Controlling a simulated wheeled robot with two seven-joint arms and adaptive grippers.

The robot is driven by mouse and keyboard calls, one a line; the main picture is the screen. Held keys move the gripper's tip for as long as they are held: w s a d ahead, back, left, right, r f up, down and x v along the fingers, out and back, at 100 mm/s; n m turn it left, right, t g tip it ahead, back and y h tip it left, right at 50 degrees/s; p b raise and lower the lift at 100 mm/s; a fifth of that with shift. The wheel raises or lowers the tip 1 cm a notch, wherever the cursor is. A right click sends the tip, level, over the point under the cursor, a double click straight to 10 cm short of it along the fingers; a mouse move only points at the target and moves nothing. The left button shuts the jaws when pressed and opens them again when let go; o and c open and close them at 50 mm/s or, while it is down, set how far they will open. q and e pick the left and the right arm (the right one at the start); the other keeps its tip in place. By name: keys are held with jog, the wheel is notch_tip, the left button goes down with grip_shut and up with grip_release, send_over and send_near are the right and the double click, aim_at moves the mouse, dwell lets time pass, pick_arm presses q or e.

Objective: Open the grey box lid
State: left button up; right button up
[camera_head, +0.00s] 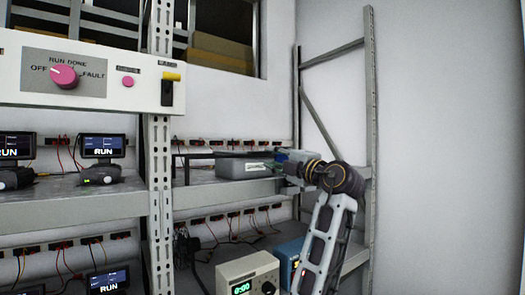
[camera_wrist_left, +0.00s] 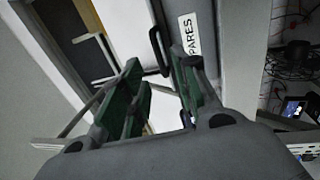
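The grey box (camera_head: 243,167) sits on the upper shelf in the head view, with a small white label on its front. My left gripper (camera_head: 284,165) is at the right end of the box. In the left wrist view its green-padded fingers (camera_wrist_left: 162,75) are apart with nothing clearly between them. Whether a finger touches the handle cannot be told. The lid's edge is hard to make out. My right gripper is not in view.
A rack post (camera_head: 159,200) stands left of the box. A control panel (camera_head: 90,80) with a pink knob hangs at upper left. A beige instrument (camera_head: 247,275) and a blue one (camera_head: 290,258) stand below. The wall at right is bare.

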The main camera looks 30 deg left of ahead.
aim_at(263, 153)
pick_arm(q)
jog(key=shift+p+x, duration=1.25)
jog(key=shift+x, duration=2.4)
grip_shut()
